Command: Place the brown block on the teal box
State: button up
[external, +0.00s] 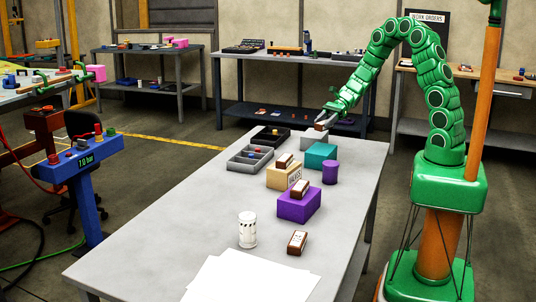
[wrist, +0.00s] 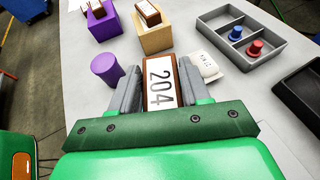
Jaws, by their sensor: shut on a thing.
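My gripper (wrist: 160,88) is shut on a brown block (wrist: 158,82) with a white top label reading 204. In the external view, my gripper (external: 328,119) holds this block (external: 321,127) near the far end of the table. There it appears just above a pale grey box (external: 313,140), but I cannot tell how high. The teal box (external: 321,155) stands on the table nearer the camera than the pale box, with nothing visible on it. I cannot see the teal box in the wrist view; my gripper covers much of that area.
A purple cylinder (external: 330,172) stands beside the teal box. A tan box (external: 283,177) and a purple box (external: 298,208) each carry a brown block. A grey divided tray (external: 250,159) and a black tray (external: 270,137) lie left. A white can (external: 247,230) and a loose brown block (external: 297,242) are nearer.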

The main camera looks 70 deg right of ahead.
aim_at(323, 146)
jog(key=shift+f, duration=3.75)
jog(key=shift+f, duration=0.15)
jog(key=o, duration=1.1)
